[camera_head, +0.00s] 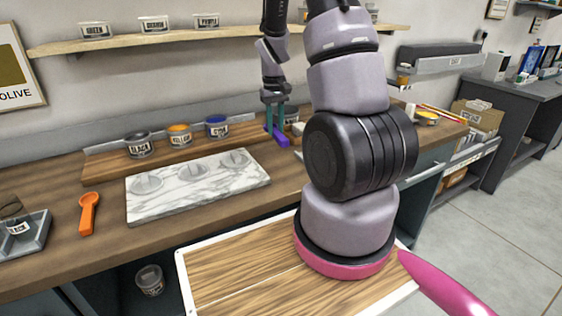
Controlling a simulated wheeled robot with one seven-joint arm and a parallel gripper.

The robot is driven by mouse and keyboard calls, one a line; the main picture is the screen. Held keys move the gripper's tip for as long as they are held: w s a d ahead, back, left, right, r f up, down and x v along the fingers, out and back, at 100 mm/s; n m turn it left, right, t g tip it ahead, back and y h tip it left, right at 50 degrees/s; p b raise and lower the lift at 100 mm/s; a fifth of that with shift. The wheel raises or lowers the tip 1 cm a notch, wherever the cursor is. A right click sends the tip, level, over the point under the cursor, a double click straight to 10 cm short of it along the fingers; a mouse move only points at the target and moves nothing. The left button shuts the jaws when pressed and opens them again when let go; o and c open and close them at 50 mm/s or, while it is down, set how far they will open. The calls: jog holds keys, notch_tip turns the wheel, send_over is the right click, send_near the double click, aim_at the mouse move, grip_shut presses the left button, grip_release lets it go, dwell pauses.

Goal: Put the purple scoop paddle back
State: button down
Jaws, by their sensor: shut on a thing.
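My gripper (275,116) points down over the back of the wooden workbench. Its teal fingers are shut on the purple scoop paddle (281,138), whose lower part shows just below and between the fingers. The paddle is beside the right end of the raised wooden board (105,167) that carries the ink tubs. I cannot tell whether the paddle touches the board or a tub behind it. The upper end of the paddle is hidden by the fingers.
A grey tray (24,236) sits at far left. My arm hides the bench's right-hand middle.

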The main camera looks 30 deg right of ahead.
aim_at(280, 160)
jog(key=shift+n+t, duration=0.3)
jog(key=shift+n, duration=0.5)
jog(key=f, duration=0.3)
jog(key=d+f, duration=0.1)
jog(key=f, duration=0.2)
jog(key=d+f, duration=0.1)
jog(key=f, duration=0.2)
jog(key=shift+w+f, duration=0.35)
jog(key=shift+w, duration=0.05)
jog(key=c, duration=0.7)
grip_release()
